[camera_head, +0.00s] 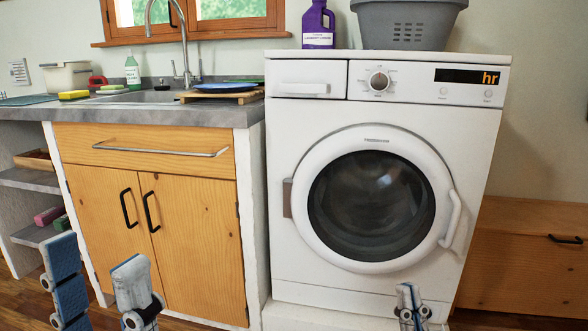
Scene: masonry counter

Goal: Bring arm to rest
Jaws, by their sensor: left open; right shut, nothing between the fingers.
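My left gripper (96,258) is at the lower left, its two blue-grey fingers standing upright and wide apart with nothing between them. It is in front of the wooden sink cabinet (110,185). My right gripper (411,303) is at the bottom, right of centre, in front of the lower part of the white washing machine (285,225). Its fingers are together and only their tips show. The arms behind both grippers are out of the frame.
The washing machine's round door (370,200) is shut. A purple detergent bottle (318,25) and a grey basket (407,22) stand on top. The counter (200,115) holds a sink, a green bottle (132,72) and a blue plate (226,87). A low wooden cabinet (525,265) is at right.

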